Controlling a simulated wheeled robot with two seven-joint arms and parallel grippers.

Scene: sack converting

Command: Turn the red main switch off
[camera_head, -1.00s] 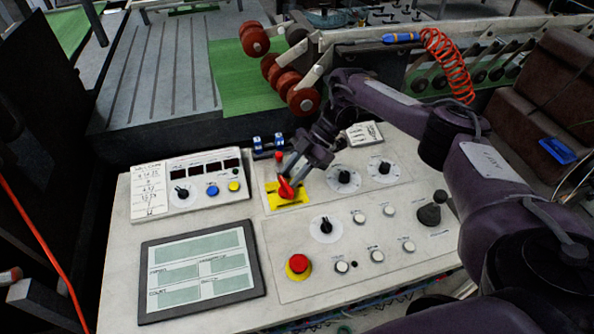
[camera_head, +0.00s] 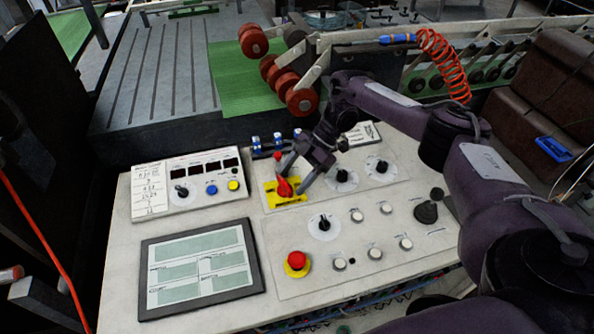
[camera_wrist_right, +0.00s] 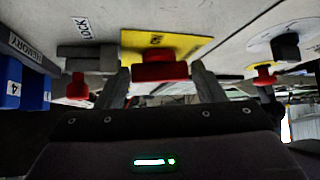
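The red main switch (camera_head: 284,187) sits on a yellow plate (camera_head: 271,196) on the control panel. The switch handle also shows in the right wrist view (camera_wrist_right: 160,67), in front of the yellow plate (camera_wrist_right: 182,46). My right gripper (camera_head: 298,176) is open at the switch. In the right wrist view its two fingers (camera_wrist_right: 162,88) stand on either side of the red handle, with a visible gap on each side. My left gripper is not in view.
A red emergency button (camera_head: 296,261), black knobs such as one dial (camera_head: 323,224), and white buttons lie nearer on the panel. A tilted readout box (camera_head: 190,186) and a screen (camera_head: 200,268) are to the left. Blue items (camera_head: 256,143) stand behind the switch.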

